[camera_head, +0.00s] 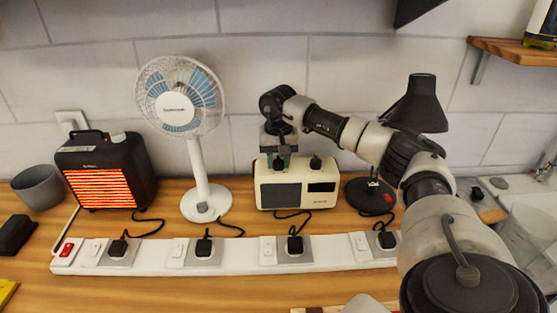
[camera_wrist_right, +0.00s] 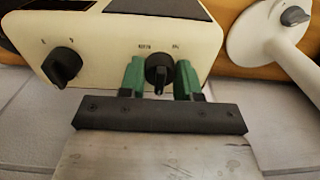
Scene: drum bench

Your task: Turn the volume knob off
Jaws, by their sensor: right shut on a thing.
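A cream radio (camera_head: 297,190) with a dark front grille and a small display stands on the bench against the tiled wall. Two black knobs sit on its top. My right gripper (camera_head: 280,160) reaches down onto the left knob in the head view. In the right wrist view its green fingertips (camera_wrist_right: 160,80) are shut on this knob (camera_wrist_right: 158,70), one on each side, and its pointer faces the gripper. The other knob (camera_wrist_right: 62,67) stands free to the left there, and at the right in the head view (camera_head: 315,163). My left gripper is not in view.
A white fan (camera_head: 180,108) and a glowing heater (camera_head: 104,172) stand left of the radio. A black lamp (camera_head: 414,104) is close to my right arm. A white power strip (camera_head: 225,255) with several plugs and cords runs along the front. A wall shelf (camera_head: 515,50) is upper right.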

